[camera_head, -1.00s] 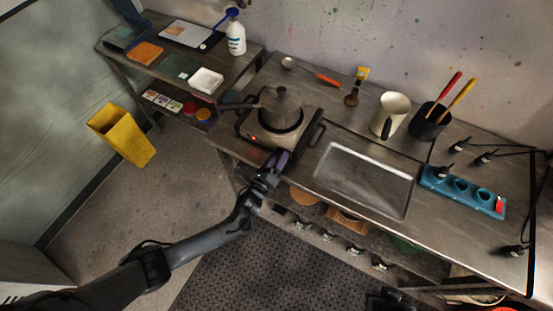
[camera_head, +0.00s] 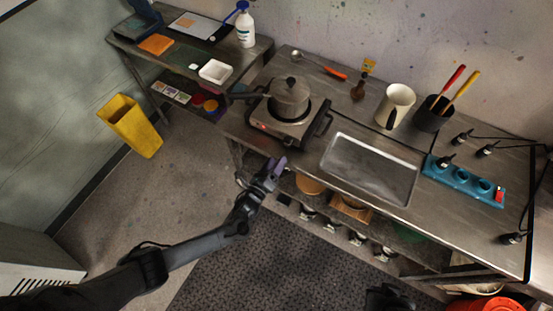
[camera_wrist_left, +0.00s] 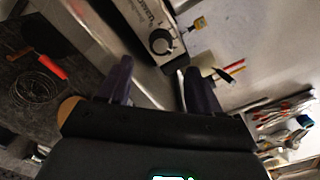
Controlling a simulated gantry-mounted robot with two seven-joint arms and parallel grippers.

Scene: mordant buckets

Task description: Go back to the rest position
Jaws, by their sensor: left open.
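My left gripper (camera_head: 276,167) is open, with nothing between its fingers. It hangs just in front of the workbench's front edge, below the hot plate (camera_head: 270,128) in the picture and apart from it. The left wrist view shows its two dark fingers (camera_wrist_left: 152,85) spread, with the hot plate's knob (camera_wrist_left: 161,42) beyond them. A grey lidded pot (camera_head: 289,97) stands on the hot plate, its handle pointing left. My right gripper is not clearly seen; a dark shape at the bottom edge cannot be made out.
The workbench holds a metal tray (camera_head: 333,183), a cream jug (camera_head: 399,97), a dark pot of tools (camera_head: 432,118) and a blue power strip (camera_head: 440,172). A side table (camera_head: 262,47) stands at the back left. A yellow bin (camera_head: 131,126) is on the floor. The floor around my left arm looks clear.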

